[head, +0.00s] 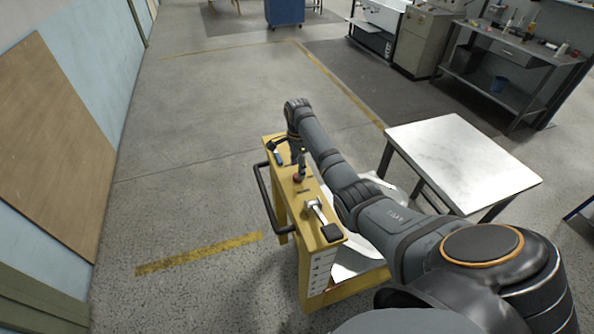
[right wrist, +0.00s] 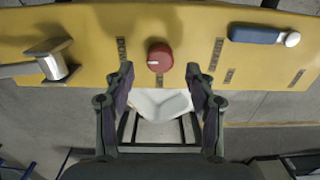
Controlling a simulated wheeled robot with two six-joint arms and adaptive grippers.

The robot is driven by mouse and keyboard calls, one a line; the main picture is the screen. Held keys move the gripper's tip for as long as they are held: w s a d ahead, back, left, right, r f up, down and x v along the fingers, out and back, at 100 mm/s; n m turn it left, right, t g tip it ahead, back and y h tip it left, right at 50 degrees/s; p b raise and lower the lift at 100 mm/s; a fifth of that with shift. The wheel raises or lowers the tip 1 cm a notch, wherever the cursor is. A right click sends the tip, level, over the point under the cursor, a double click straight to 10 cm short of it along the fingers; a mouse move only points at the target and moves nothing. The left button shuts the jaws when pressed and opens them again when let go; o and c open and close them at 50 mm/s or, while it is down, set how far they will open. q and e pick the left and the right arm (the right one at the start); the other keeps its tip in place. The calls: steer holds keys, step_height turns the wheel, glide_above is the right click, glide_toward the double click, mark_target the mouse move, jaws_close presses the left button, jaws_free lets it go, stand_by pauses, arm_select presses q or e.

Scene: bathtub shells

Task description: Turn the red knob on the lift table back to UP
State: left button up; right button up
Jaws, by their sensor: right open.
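The red knob (right wrist: 160,57) sits on the yellow top of the lift table (right wrist: 95,25), with a small pale mark toward its left side. In the head view the knob (head: 298,178) shows just below the right gripper (head: 300,163) on the yellow lift table (head: 322,268). My left gripper is not in view.
A metal-headed tool (right wrist: 50,60) and a blue-handled item (right wrist: 257,34) lie on the yellow top. A black block (head: 332,232) is at its near end. A white shell (right wrist: 160,103) is below. A pale-topped table (head: 462,160) stands right. Floor to the left is clear.

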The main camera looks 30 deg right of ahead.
step_height(320, 180, down, 4)
steer(key=shift+r, duration=0.2)
steer(key=shift+f, duration=0.1)
steer(key=shift+c, duration=1.6)
steer(key=c, duration=0.8)
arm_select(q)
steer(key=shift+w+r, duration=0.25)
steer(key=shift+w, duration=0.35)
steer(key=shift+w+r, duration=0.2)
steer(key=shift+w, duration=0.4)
arm_select(e)
steer(key=shift+c, duration=0.2)
